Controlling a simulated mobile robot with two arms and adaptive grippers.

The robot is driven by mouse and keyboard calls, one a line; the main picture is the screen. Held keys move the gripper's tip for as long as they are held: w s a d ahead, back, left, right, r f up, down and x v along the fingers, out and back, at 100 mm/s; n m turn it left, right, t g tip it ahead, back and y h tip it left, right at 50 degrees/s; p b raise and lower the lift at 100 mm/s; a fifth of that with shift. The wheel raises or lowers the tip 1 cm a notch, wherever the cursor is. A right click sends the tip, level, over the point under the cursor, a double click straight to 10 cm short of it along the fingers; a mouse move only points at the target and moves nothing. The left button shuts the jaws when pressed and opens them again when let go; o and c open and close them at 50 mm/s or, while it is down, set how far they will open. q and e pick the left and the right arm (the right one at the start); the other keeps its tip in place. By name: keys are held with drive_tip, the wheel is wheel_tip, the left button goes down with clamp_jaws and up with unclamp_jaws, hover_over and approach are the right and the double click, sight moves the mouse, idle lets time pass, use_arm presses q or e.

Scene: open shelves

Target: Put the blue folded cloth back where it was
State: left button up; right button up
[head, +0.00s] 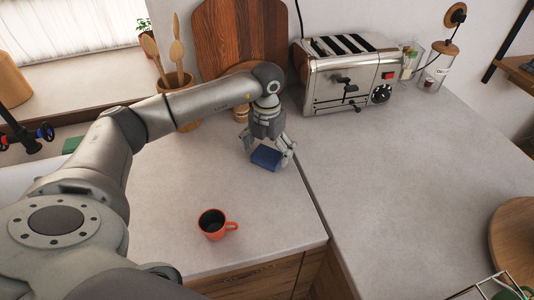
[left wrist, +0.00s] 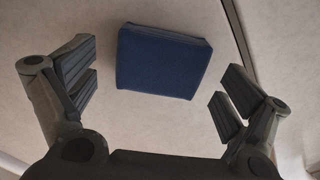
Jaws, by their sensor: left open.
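The blue folded cloth (head: 265,158) lies on the light counter in the head view, close to the seam between two counter sections. In the left wrist view the cloth (left wrist: 163,62) is a dark blue, flat block shape, lying ahead of the fingers and roughly centred between them. My left gripper (head: 268,152) points down over the cloth, with its fingers spread. In the left wrist view the left gripper (left wrist: 158,88) is open and nothing is between its pads. My right gripper is in neither view.
An orange mug (head: 213,225) stands near the counter's front edge. A steel toaster (head: 347,75) stands at the back, with glass jars (head: 438,65) beside it. A utensil pot (head: 180,98) and wooden boards (head: 238,38) are behind my arm. The right counter's middle is clear.

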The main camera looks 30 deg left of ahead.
sight(267, 154)
use_arm(q)
wheel_tip(267, 154, up, 11)
drive_tip(key=b, duration=0.2)
drive_tip(key=shift+f, duration=0.1)
idle(0.4)
